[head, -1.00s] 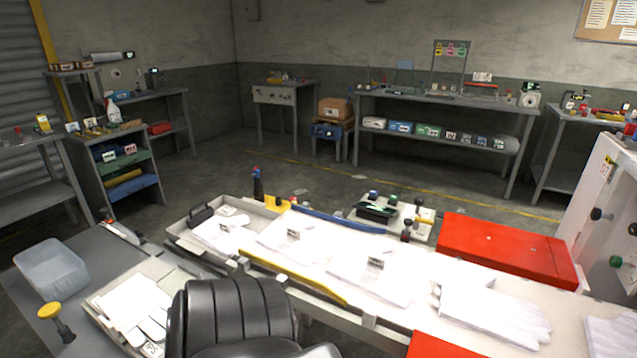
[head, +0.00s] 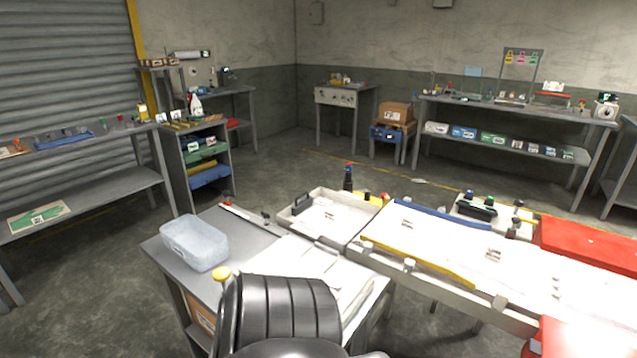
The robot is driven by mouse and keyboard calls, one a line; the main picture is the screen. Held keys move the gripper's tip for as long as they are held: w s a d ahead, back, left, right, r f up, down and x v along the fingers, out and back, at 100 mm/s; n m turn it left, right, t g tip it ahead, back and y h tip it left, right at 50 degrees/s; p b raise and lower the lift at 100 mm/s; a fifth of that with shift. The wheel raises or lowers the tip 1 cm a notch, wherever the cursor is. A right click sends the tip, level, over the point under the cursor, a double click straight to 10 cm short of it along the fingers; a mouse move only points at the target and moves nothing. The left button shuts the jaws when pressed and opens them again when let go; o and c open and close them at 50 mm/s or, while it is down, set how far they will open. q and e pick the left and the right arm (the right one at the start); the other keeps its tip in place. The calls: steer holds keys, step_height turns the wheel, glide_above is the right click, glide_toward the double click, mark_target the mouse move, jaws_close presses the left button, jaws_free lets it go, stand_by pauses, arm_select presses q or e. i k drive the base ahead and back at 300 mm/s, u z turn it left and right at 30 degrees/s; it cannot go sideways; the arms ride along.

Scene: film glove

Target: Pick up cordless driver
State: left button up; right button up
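I cannot make out a cordless driver for certain in the head view. A dark upright object with a red and blue top (head: 348,178) stands behind the shallow grey tray (head: 318,232) at the end of the white bench; it is too small to identify. Small tools on the far benches are also too small to tell. Neither of my grippers is in view.
A translucent tub (head: 194,243) sits on the near grey table (head: 236,232). A yellow bar (head: 418,263) edges the white bench, with red covers (head: 590,240) at right. A shelf unit (head: 198,165), a left bench (head: 85,190) and a back bench (head: 510,108) stand around open floor.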

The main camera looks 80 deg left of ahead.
mark_target(348, 169)
steer(key=k, duration=0.55)
steer(key=u, duration=4.3)
steer(key=i, duration=4.2)
steer(key=z, duration=2.95)
steer(key=i, duration=0.2)
steer(key=u, duration=0.15)
